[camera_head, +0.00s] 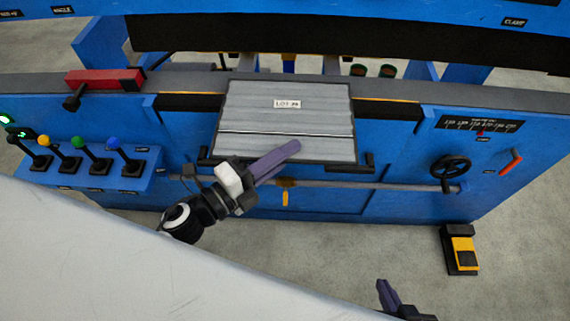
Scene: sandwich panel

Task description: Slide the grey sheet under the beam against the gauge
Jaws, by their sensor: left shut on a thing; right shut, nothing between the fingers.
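The grey sheet (288,118), ribbed and labelled LOT, lies flat across the front of the blue machine. Its far edge reaches close to the dark beam (340,42); the beam stands apart from it in the picture. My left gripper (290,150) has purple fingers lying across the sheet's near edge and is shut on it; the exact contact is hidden. My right gripper (383,288) is shut and empty at the bottom, well short of the machine and partly cut off.
A handwheel (450,168), a scale (482,125) and a red handle (511,161) are at right. Several coloured levers (85,155) and a red block (103,78) are at left. A yellow pedal (463,252) stands on the floor. A large pale surface (120,265) hides the lower left.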

